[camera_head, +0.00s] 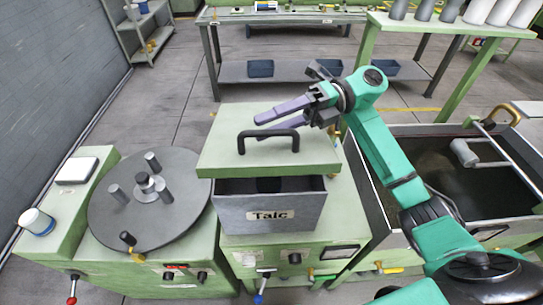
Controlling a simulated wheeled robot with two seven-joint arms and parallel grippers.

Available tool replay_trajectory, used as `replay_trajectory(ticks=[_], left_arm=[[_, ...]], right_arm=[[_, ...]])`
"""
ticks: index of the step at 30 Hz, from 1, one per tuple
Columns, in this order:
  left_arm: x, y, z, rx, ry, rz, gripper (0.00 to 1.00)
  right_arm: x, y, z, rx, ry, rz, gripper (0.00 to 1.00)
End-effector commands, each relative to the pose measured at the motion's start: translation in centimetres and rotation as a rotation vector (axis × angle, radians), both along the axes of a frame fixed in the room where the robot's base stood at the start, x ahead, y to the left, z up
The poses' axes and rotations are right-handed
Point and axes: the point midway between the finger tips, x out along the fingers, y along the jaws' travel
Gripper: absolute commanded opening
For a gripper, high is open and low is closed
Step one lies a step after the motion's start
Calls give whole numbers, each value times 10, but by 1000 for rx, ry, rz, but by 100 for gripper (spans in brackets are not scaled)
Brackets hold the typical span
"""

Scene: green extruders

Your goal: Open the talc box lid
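The talc box (232,211) is a grey bin with a "Talc" label, set in a green machine at the centre. Its green lid (222,150) lies above and behind the bin's front wall, and a dark gap shows between the lid's front edge and the bin. How far the lid is tilted I cannot tell. A black bar handle (242,142) stands on the lid. My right gripper (256,127) comes in from the right with two purple fingers spread apart. The fingers are over the lid by the handle's top bar; contact cannot be told. My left gripper is not in view.
A round grey turntable (118,225) with upright posts stands at the left, beside a white-topped jar (37,221). A deep open tank (440,150) is at the right. Knobs and a blue-tipped lever (258,298) are on the front. A green table (400,22) with cylinders stands behind.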

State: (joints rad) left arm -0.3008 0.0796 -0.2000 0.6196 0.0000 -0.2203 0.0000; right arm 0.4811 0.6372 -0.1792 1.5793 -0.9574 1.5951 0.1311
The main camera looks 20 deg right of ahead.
Motion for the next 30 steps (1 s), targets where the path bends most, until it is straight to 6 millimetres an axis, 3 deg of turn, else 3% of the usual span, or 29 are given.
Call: replay_trajectory(ticks=[1,3,7,21,30], left_arm=[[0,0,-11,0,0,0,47],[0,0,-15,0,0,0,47],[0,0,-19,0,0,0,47],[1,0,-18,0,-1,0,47],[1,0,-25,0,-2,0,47]], right_arm=[[-5,1,-14,-6,-32,1,47],[-9,2,-24,-18,-76,2,47],[-13,3,-32,-29,-121,1,47],[-14,2,-32,-33,-129,0,47],[-10,-22,-29,-34,-128,-1,47]])
